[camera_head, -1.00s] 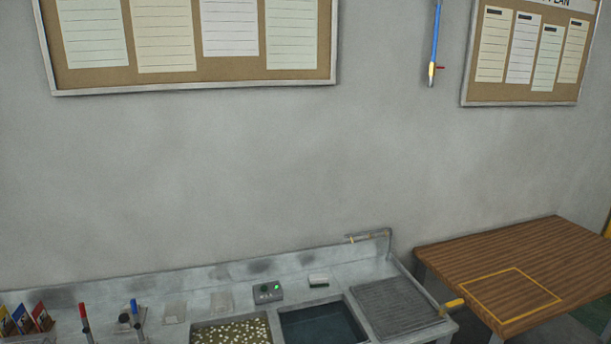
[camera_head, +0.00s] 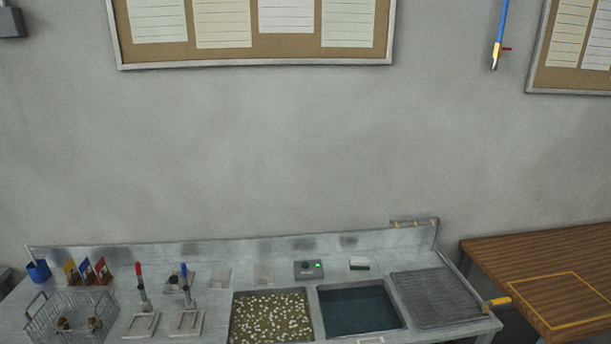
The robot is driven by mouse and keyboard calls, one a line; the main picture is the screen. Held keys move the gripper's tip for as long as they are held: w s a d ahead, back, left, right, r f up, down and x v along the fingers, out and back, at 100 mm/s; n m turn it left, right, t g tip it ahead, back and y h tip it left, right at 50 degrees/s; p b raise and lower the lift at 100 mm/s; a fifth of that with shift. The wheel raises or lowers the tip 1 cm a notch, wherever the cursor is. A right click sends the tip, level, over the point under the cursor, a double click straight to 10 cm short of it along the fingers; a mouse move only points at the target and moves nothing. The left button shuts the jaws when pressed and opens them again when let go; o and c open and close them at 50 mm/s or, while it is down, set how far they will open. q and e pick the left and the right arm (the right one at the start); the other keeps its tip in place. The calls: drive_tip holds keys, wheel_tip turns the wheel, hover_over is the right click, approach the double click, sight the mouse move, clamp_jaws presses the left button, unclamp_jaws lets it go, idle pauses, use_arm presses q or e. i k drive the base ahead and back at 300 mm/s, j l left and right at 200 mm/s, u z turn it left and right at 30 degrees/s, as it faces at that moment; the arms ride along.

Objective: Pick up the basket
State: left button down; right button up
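A wire basket (camera_head: 70,318) stands at the left end of the grey metal counter (camera_head: 215,330). It has raised handles, and a few small brownish items lie inside it. Its lower edge is near or past the bottom of the picture. Neither of my grippers shows in the head view.
The counter has a basin of pale pellets (camera_head: 271,316), a dark liquid basin (camera_head: 360,309) and a ribbed drainboard (camera_head: 438,297). Two upright tools with red (camera_head: 140,285) and blue (camera_head: 186,280) tops stand right of the basket. A blue cup (camera_head: 38,270) is behind it. A wooden table (camera_head: 545,262) is at the right.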

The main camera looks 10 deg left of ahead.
sight(104, 291)
drive_tip(key=u, duration=1.95)
drive_tip(key=z, duration=1.3)
drive_tip(key=u, duration=1.3)
drive_tip(key=i, duration=0.3)
drive_tip(key=i+j+z, duration=0.25)
drive_tip(key=i+z, duration=0.15)
drive_tip(key=i+j+z, duration=0.4)
drive_tip(key=i, duration=0.15)
